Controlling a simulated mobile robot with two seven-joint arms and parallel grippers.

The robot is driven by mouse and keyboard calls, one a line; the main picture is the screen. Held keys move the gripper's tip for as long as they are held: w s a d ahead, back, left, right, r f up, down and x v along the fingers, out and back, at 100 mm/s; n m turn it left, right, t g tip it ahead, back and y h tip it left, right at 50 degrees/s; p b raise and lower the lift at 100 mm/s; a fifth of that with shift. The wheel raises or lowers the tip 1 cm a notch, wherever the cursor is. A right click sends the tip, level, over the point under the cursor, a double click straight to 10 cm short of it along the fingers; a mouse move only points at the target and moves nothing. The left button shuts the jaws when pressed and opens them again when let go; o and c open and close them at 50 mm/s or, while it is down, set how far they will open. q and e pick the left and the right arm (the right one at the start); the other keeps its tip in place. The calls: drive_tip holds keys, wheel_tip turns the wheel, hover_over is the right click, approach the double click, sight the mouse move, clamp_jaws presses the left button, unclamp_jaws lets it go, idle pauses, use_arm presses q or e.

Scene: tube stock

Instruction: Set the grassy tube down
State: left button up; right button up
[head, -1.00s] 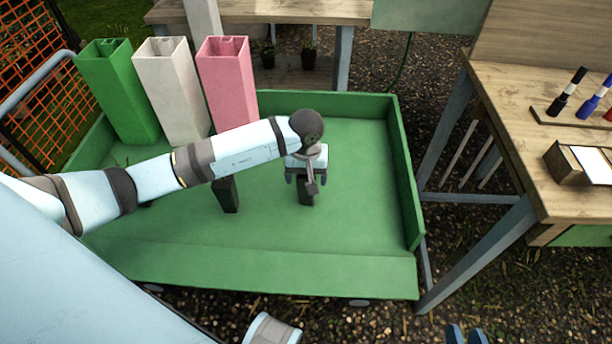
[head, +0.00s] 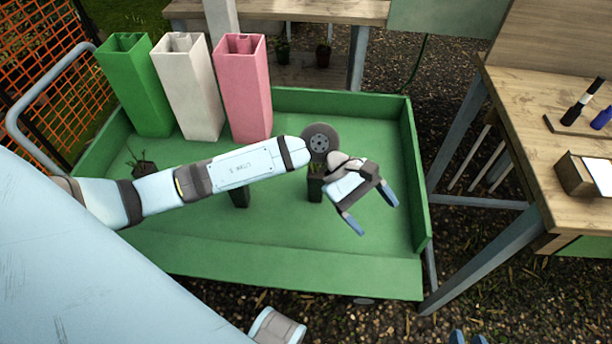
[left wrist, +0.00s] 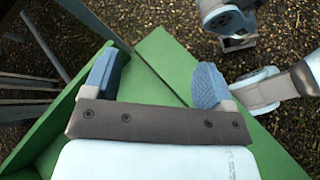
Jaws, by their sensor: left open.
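Three small dark tubes stand in the green cart: one at the left with a sprig of plant (head: 143,166), one below my left forearm (head: 240,198), and one (head: 315,188) just left of my left gripper. My left gripper (head: 373,216) is open and empty, clear of the tubes, pointing to the lower right over the cart floor. In the left wrist view its blue fingers (left wrist: 155,80) are wide apart with nothing between. Only the tips of my right gripper (head: 468,337) show.
Tall green (head: 138,90), white (head: 190,90) and pink (head: 243,90) bins stand at the cart's back left. The green cart (head: 300,275) has raised walls and free floor on the right. A wooden table (head: 520,120) stands at right.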

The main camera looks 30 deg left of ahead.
use_arm(q)
drive_tip(key=s+d+r+n+t+h, duration=0.35)
drive_tip(key=r+n+h, duration=0.35)
drive_tip(key=n, duration=0.4)
drive_tip(key=w+a+f+n+t+y, duration=0.1)
drive_tip(key=a+n+t+y, duration=0.2)
drive_tip(key=n+t, duration=0.8)
drive_tip(key=w+a+f+n+t+y, duration=0.25)
drive_tip(key=n+t, duration=0.25)
drive_tip(key=n, duration=1.1)
drive_tip(key=s+a+f+n+g+y, duration=0.2)
drive_tip(key=s+a+f+n+y, duration=0.1)
drive_tip(key=f+n, duration=0.4)
drive_tip(key=s+a+f+n+g+y, duration=0.3)
drive_tip(key=s+f+n+y, duration=0.3)
drive_tip(key=n, duration=0.6)
drive_tip(key=shift+s+a+f+n+g, duration=0.4)
drive_tip(key=shift+s+f, duration=0.1)
drive_tip(key=shift+s, duration=0.1)
